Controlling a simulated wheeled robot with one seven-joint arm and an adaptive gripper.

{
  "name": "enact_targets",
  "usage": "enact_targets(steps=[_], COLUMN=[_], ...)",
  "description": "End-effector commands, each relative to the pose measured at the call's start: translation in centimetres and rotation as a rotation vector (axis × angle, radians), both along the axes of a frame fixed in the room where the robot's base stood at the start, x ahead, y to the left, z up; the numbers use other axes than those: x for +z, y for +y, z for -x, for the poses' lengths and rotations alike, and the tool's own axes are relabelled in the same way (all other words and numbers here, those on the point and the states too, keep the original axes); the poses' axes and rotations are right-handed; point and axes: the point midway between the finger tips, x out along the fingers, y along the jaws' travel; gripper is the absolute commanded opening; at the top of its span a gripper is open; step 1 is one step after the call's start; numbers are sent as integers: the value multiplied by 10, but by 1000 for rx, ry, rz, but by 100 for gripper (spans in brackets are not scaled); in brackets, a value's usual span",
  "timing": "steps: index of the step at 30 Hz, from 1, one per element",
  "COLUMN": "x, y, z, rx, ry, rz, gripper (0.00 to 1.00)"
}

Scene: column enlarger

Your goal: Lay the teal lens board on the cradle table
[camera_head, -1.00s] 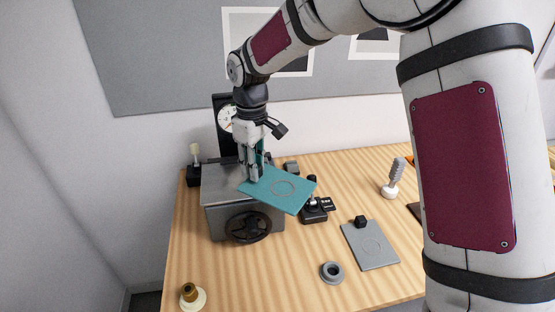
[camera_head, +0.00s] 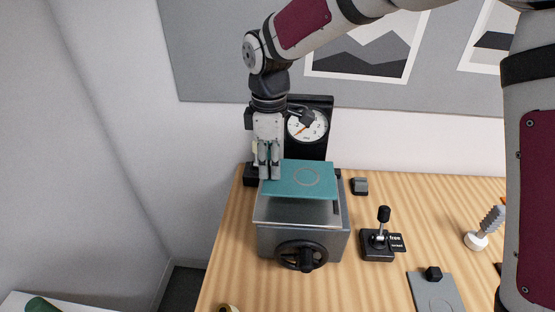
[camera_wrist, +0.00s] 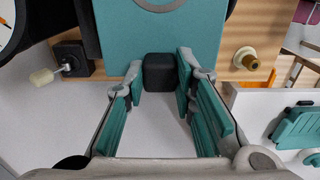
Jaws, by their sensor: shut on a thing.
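The teal lens board (camera_head: 300,180) is a flat plate with a ring mark. It hangs over the rear part of the grey cradle table (camera_head: 297,212), roughly square to it, and I cannot tell whether they touch. The table's front strip is bare, and a black handwheel (camera_head: 302,256) is on its front. My gripper (camera_head: 269,174) is at the board's left rear edge. In the wrist view my gripper (camera_wrist: 160,74) is shut on the board's black knob (camera_wrist: 160,70), with the teal plate (camera_wrist: 155,35) beyond it. The board's underside is hidden.
A dial gauge (camera_head: 307,126) stands close behind the table.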

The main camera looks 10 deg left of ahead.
Motion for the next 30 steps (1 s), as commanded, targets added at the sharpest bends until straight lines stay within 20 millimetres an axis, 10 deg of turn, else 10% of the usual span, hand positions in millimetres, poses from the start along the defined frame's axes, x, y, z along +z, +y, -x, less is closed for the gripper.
enact_targets(steps=[30], x=[-34], y=[1], z=[0], rx=[5], ry=[1], rz=[1], gripper=[0])
